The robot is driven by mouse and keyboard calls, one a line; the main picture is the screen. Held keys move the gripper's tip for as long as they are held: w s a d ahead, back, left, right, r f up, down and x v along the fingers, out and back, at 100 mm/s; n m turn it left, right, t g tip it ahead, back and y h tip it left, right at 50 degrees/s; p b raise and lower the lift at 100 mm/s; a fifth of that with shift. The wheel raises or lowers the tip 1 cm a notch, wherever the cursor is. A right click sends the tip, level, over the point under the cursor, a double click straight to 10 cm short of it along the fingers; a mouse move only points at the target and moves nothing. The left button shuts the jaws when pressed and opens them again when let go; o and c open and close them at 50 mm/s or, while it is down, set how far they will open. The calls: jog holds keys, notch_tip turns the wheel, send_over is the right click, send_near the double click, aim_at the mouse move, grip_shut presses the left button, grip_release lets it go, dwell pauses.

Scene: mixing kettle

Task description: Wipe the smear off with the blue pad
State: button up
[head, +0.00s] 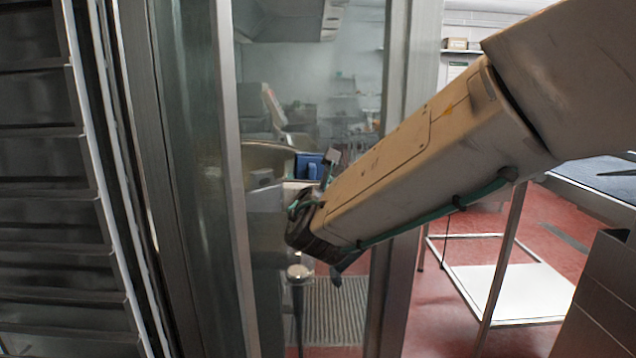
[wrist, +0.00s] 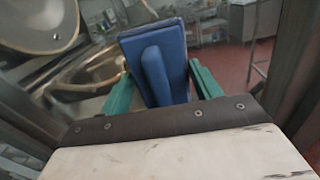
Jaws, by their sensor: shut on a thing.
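The blue pad (wrist: 172,60) stands between the two teal fingers of my gripper (wrist: 160,88) in the wrist view, with its raised ridge facing the camera. My gripper is shut on it. In the head view the blue pad (head: 308,166) is a small patch just beyond the end of my arm, with my gripper (head: 322,172) partly hidden by the wrist. I cannot make out the smear in either view. Whether the pad touches any surface is not clear.
A round metal kettle rim (head: 266,156) lies just left of the pad; a round metal lid (wrist: 38,22) shows upper left in the wrist view. Metal posts (head: 232,200) frame glass around my arm. A white low shelf (head: 505,292) stands on the red floor at right.

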jog(key=shift+a+r, duration=0.1)
jog(key=shift+s, duration=0.5)
jog(key=shift+s+d, duration=0.2)
jog(key=shift+s, duration=2.2)
jog(key=shift+s, duration=0.1)
jog(key=shift+s+d, duration=0.1)
jog(key=shift+s, duration=1.3)
